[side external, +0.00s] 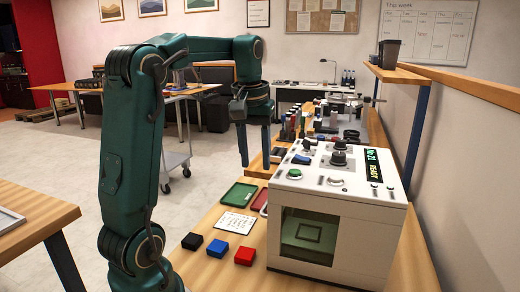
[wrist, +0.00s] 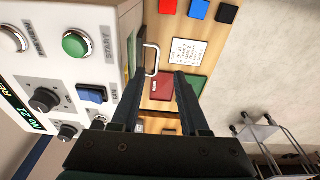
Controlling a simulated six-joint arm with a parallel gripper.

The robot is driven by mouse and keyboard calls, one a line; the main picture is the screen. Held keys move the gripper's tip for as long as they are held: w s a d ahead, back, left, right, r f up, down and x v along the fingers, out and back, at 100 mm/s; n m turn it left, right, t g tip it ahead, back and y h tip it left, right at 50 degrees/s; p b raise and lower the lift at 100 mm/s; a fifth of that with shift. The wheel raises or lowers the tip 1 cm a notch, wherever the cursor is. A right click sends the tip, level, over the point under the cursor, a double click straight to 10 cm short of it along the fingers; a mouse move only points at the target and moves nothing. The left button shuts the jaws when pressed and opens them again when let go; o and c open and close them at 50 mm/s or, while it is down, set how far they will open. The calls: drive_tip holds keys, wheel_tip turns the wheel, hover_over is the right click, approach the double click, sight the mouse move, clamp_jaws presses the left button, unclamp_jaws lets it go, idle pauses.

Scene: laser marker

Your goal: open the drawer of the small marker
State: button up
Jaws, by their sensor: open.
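The small marker is a white box-shaped machine (side external: 340,205) with a dark front window, knobs, a green button and a lit display, standing on the wooden bench. In the wrist view its control panel (wrist: 60,70) fills the left side. A pale U-shaped handle (wrist: 153,58) sticks out from the machine's side, just beyond my fingertips in that view. I cannot see the handle or drawer clearly in the side view. My gripper (side external: 255,163) points down, open and empty, to the left of the machine. Its two dark fingers (wrist: 160,76) are apart; no contact with the handle is clear.
On the bench lie a green tray (side external: 238,194), a red tray (wrist: 187,88), a printed card (side external: 237,222), and black, red (side external: 245,256) and blue blocks. Bottles and small items stand behind the machine. A wall shelf (side external: 460,85) runs at right. Open floor lies left of the bench.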

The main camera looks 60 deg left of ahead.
sight(266, 204)
drive_tip(key=shift+w+a+f+h, duration=0.4)
drive_tip(key=shift+w+a+f, duration=0.35)
drive_tip(key=shift+f, duration=1.5)
drive_tip(key=shift+w+a+f+h, duration=0.4)
drive_tip(key=shift+w+a+f, duration=0.35)
drive_tip(key=shift+f, duration=1.45)
drive_tip(key=shift+w+a+f+h, duration=0.4)
drive_tip(key=shift+w+a+f, duration=0.35)
drive_tip(key=shift+f, duration=1.5)
clamp_jaws()
